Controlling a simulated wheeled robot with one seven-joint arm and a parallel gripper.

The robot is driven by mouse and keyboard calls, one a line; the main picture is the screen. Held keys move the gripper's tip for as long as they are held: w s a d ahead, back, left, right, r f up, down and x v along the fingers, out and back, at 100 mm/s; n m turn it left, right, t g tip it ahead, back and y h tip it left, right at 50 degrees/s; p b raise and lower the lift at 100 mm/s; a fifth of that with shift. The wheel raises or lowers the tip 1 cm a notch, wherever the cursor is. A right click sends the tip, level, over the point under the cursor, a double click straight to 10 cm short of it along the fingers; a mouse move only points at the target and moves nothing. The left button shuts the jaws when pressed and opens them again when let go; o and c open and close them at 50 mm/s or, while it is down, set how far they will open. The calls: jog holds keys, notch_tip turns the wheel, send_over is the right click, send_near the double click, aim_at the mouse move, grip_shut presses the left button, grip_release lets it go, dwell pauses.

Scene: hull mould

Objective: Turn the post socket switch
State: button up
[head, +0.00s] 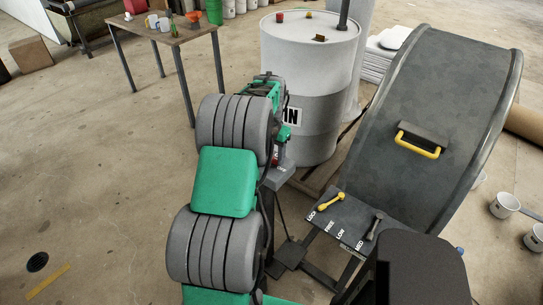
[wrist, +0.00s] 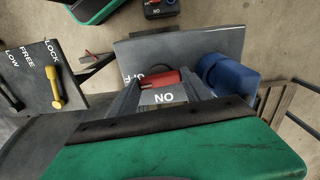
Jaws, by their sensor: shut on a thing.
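The post socket has a grey plate (wrist: 185,50) in the wrist view, with a red switch (wrist: 160,80) and a blue round socket (wrist: 230,76) to its right. My gripper (wrist: 163,86) has its two grey fingers on either side of the red switch and is shut on it. A label reading "NO" as pictured shows between the fingers, and another label on the plate is partly covered by the left finger. In the head view the grey post (head: 281,176) stands in front of the drum, and my arm hides most of the socket and the gripper.
A white-grey drum (head: 312,75) stands close behind the post. The large dark curved mould (head: 440,100) with a yellow handle (head: 419,144) is at right. A lever panel (head: 345,222) with a yellow lever (head: 325,204) is near the post. A table (head: 170,36) stands back left; the left floor is mostly clear.

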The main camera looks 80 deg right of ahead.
aim_at(272, 157)
jog(key=shift+d+r+m, duration=0.1)
jog(key=shift+m, duration=0.5)
jog(key=o, duration=1.4)
jog(key=shift+c, duration=0.2)
notch_tip(272, 157, up, 8)
jog(key=shift+f+b, duration=0.15)
jog(key=shift+b, duration=0.4)
jog(key=shift+s, duration=0.1)
